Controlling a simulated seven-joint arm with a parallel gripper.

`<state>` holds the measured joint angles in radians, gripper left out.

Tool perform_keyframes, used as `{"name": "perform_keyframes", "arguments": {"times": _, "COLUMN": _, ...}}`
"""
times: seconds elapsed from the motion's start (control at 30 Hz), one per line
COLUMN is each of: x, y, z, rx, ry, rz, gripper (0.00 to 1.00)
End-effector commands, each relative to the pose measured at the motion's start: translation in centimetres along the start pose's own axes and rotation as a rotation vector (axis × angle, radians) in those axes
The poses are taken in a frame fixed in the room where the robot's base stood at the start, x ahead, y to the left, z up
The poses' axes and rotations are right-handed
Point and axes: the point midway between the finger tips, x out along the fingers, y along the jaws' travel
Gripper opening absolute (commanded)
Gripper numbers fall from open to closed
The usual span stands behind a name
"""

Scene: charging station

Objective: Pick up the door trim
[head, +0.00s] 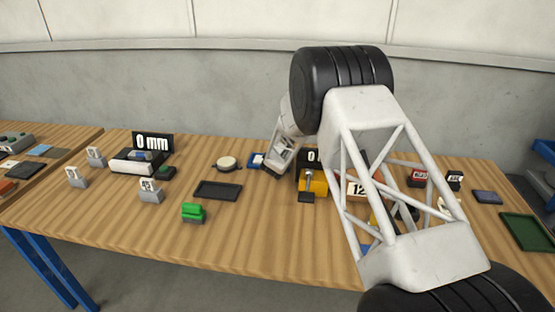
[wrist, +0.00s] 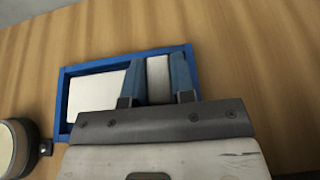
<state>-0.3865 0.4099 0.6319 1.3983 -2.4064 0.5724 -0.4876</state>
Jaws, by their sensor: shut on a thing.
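A blue-rimmed tray (wrist: 63,100) lies on the table in the wrist view, with a white panel (wrist: 95,92) in its left part. My gripper (wrist: 158,62) is over the tray's right part. Its two blue-grey fingers are shut on a pale grey piece (wrist: 158,77), which I take to be the door trim. The lower part of that piece is hidden by the gripper body. In the head view the tray (head: 256,160) shows small, left of my gripper (head: 270,169). I cannot tell whether the piece is clear of the tray.
A round cream-topped item (head: 227,163) stands left of the tray, and a black tray (head: 218,190) lies in front. A yellow block (head: 313,183) stands to the right. A green block (head: 193,212) is nearer the front edge. My arm hides part of the right side.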

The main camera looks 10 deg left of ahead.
Motion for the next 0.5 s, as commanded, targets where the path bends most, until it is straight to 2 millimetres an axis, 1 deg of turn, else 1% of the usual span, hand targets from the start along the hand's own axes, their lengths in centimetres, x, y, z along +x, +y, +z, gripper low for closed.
{"name": "perform_keyframes", "arguments": {"times": 0.17, "x": -0.3, "y": 0.0, "z": 0.7, "rx": 0.001, "ry": -0.001, "rz": 0.0, "gripper": 0.0}}
{"name": "perform_keyframes", "arguments": {"times": 0.27, "x": -0.6, "y": 0.0, "z": 1.6, "rx": 0.0, "ry": -0.002, "rz": 0.001, "gripper": 0.0}}
{"name": "perform_keyframes", "arguments": {"times": 0.5, "x": -1.9, "y": 0.0, "z": 4.7, "rx": 0.001, "ry": -0.003, "rz": 0.001, "gripper": 0.0}}
